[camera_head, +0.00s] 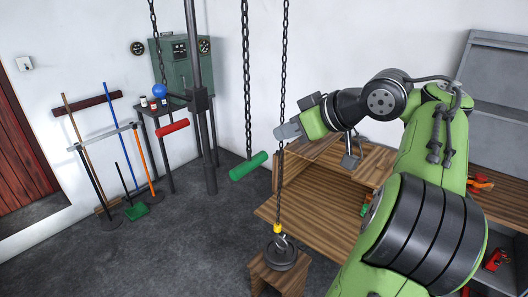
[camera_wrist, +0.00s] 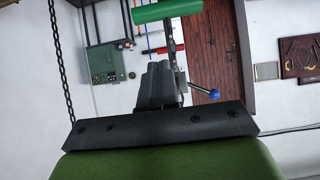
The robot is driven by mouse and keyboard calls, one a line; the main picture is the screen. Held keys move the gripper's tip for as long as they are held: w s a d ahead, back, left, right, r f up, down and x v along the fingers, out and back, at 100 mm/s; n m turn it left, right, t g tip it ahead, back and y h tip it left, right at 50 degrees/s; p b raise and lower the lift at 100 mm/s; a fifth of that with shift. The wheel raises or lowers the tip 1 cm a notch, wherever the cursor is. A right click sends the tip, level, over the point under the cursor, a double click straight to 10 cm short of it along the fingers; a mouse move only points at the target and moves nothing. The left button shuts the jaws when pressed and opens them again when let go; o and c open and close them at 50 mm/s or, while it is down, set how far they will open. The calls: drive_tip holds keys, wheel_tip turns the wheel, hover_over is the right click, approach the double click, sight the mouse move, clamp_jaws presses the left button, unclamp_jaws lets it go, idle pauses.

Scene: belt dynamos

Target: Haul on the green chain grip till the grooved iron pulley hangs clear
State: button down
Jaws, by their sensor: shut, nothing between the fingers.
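The green chain grip (camera_head: 249,166) hangs tilted at the end of a dark chain (camera_head: 246,80), left of my gripper. It also shows at the top of the wrist view (camera_wrist: 166,10), beyond the fingertips and apart from them. The grooved iron pulley (camera_head: 282,254) hangs from a hook with a yellow top (camera_head: 278,228) on a second chain, low over a wooden stand (camera_head: 281,277). I cannot tell whether the pulley touches the stand. My gripper (camera_head: 284,132) is shut and empty, close to the second chain and right of the green grip. Its fingers (camera_wrist: 160,85) show in the wrist view.
A wooden bench (camera_head: 330,215) fills the area below my arm. The floor (camera_head: 170,235) at left front is clear.

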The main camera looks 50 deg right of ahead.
drive_tip(key=w+f, duration=0.4)
drive_tip(key=f, duration=0.1)
drive_tip(key=w+f, duration=0.1)
drive_tip(key=f, duration=0.1)
drive_tip(key=shift+w+a+f, duration=0.1)
drive_tip(key=shift+w+f, duration=0.1)
drive_tip(key=shift+w, duration=0.2)
drive_tip(key=shift+w, duration=0.1)
wheel_tip(320, 180, down, 27)
drive_tip(key=b, duration=2.3)
drive_tip(key=shift+s+a+r, duration=0.15)
drive_tip(key=shift+s, duration=0.2)
drive_tip(key=shift+r, duration=0.2)
